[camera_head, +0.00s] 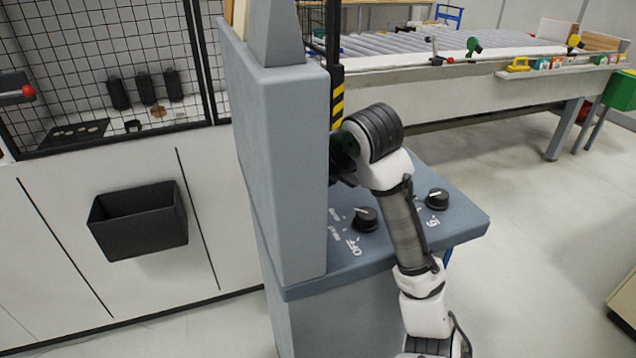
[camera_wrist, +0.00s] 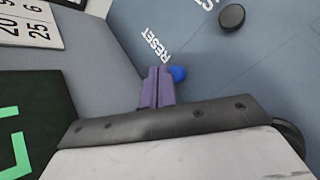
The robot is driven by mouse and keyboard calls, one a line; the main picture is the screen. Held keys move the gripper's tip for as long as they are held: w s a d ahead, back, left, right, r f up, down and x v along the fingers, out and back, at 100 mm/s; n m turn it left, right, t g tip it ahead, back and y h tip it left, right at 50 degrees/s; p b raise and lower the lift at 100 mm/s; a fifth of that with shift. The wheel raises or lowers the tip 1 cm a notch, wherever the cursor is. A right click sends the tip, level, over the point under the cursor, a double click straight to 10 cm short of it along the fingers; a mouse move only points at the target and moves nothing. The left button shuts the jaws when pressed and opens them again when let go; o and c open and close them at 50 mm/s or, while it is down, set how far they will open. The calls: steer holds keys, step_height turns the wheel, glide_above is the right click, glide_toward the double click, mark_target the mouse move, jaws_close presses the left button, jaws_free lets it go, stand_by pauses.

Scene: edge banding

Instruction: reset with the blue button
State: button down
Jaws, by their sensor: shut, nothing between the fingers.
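The blue button (camera_wrist: 178,74) shows in the wrist view on the grey-blue panel, just below the white RESET lettering (camera_wrist: 155,46). My gripper (camera_wrist: 158,72) is shut, with its purple fingers together and empty. The fingertips are just left of the button in the picture and cover part of it. I cannot tell whether they touch it. In the head view the blue button and the fingers are hidden behind the grey console (camera_head: 275,160) and my own arm, which reaches over the sloped control panel (camera_head: 300,290).
The panel carries a black knob by the OFF lettering (camera_head: 365,219) and another knob (camera_head: 437,199) to its right. A black round control (camera_wrist: 232,17) shows in the wrist view. A black bin (camera_head: 140,225) hangs on the white cabinet at left. A roller table (camera_head: 440,100) stands behind.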

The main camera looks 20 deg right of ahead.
steer(key=shift+f+b, duration=0.3)
steer(key=shift+f, duration=0.1)
steer(key=shift+f+b, duration=0.5)
stand_by(0.5)
steer(key=shift+r, duration=0.1)
steer(key=shift+r+p, duration=0.6)
steer(key=shift+r, duration=0.2)
steer(key=shift+r+p, duration=1.8)
steer(key=shift+r, duration=0.8)
steer(key=shift+f, duration=0.15)
